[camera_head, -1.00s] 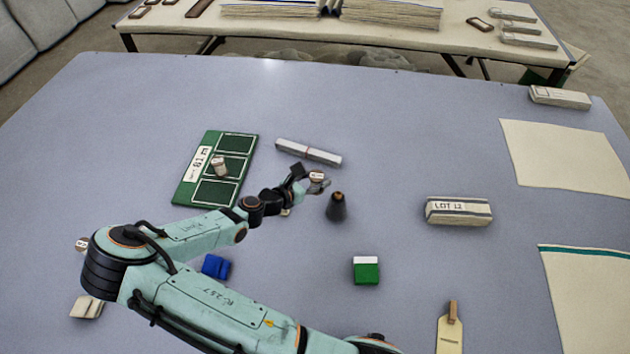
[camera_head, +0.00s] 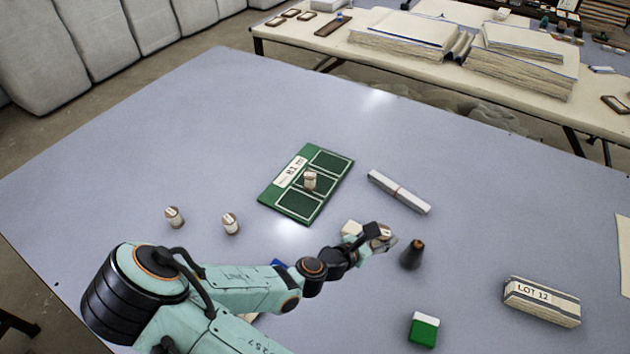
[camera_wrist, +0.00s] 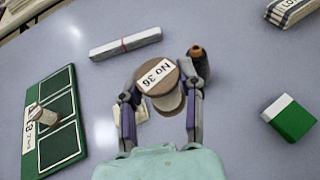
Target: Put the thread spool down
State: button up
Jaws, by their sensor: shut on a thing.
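My gripper (camera_head: 376,238) is shut on a thread spool with a brown top. In the wrist view the held spool (camera_wrist: 157,77) shows a white label reading "No 36", between the two fingers. It is over the open table, right of the green tray (camera_head: 266,201); its height above the table is hard to tell. The tray has three framed compartments, and another small spool (camera_head: 310,181) stands in the middle one. Two more spools, a left one (camera_head: 174,217) and a right one (camera_head: 230,223), stand left of the tray.
A dark cone (camera_head: 412,255) stands close right of my gripper. A pale block (camera_head: 351,229) lies partly hidden behind it. A banded grey bar (camera_head: 398,192), a LOT 12 bundle (camera_head: 542,301) and a green-and-white block (camera_head: 424,331) lie around. The table's far left is clear.

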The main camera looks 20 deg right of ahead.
jog(key=w+a+n+t+y, duration=0.3)
jog(key=w+a+n+t, duration=0.25)
jog(key=w, duration=0.65)
jog(key=y, duration=0.2)
send_over(317, 163)
jog(key=s+a, duration=0.1)
jog(key=s, duration=0.4)
jog(key=shift+n, duration=0.25)
notch_tip(317, 163, down, 6)
jog(key=shift+s+a+r, duration=0.1)
jog(key=shift+s+a, duration=0.05)
jog(key=shift+w+f, duration=0.55)
jog(key=shift+f, duration=0.05)
jog(key=shift+w+f, duration=0.1)
jog(key=shift+f, duration=1.5)
jog(key=shift+f, duration=0.1)
jog(key=o, duration=1.1)
jog(key=shift+c, duration=0.2)
